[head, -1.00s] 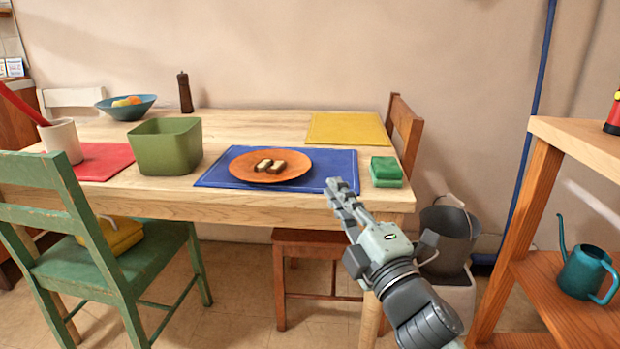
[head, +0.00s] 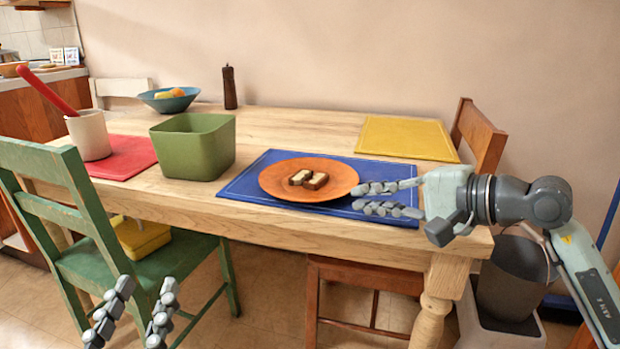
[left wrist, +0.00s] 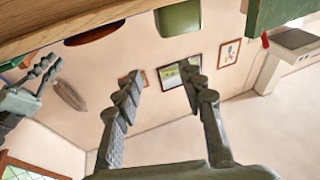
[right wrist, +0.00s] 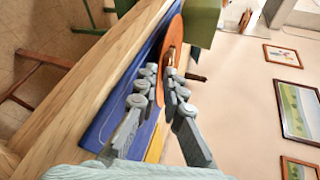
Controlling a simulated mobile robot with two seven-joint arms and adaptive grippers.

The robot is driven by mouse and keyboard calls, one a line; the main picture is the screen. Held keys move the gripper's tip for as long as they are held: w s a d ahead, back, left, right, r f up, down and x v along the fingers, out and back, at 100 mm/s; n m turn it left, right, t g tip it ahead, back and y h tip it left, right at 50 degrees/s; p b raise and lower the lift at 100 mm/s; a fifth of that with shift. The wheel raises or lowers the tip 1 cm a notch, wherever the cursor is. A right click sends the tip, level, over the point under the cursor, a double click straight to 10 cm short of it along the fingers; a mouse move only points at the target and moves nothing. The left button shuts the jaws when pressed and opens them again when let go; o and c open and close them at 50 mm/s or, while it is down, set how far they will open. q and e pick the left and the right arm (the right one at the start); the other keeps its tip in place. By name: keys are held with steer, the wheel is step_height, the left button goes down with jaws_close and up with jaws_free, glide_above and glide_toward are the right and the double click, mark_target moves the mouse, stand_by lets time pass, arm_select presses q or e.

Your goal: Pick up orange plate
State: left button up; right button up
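The orange plate (head: 275,180) lies flat on a blue placemat (head: 252,189) near the table's front edge. Two small brown-and-cream bars (head: 308,180) sit on it. My right gripper (head: 360,197) reaches in from the right, fingers apart at the plate's right rim. In the right wrist view, the orange plate (right wrist: 174,38) reaches edge-on between the fingers of my right gripper (right wrist: 161,70); whether they touch it is unclear. My left gripper (head: 147,283) is open and empty, low in front of the table by the green chair. The left wrist view shows it (left wrist: 159,78) below the table edge.
A green square container (head: 193,150) stands left of the plate. A yellow mat (head: 405,138) lies behind. A green chair (head: 170,265) and a grey bucket (head: 512,278) flank the table's front.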

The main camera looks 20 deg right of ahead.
mark_target(342, 210)
steer(key=x, duration=0.4)
steer(key=shift+w+a+p, duration=0.1)
steer(key=shift+w+p, duration=0.15)
steer(key=shift+p, duration=0.15)
steer(key=shift+w+a+f, duration=0.2)
steer(key=shift+w+a, duration=0.05)
steer(key=shift+w, duration=0.2)
jaws_close()
arm_select(q)
steer(key=f, duration=0.1)
steer(key=a+f+g, duration=0.1)
steer(key=f, duration=0.1)
steer(key=w+f+g+y, duration=0.1)
steer(key=shift+a+f, duration=0.2)
arm_select(e)
steer(key=shift+r, duration=0.15)
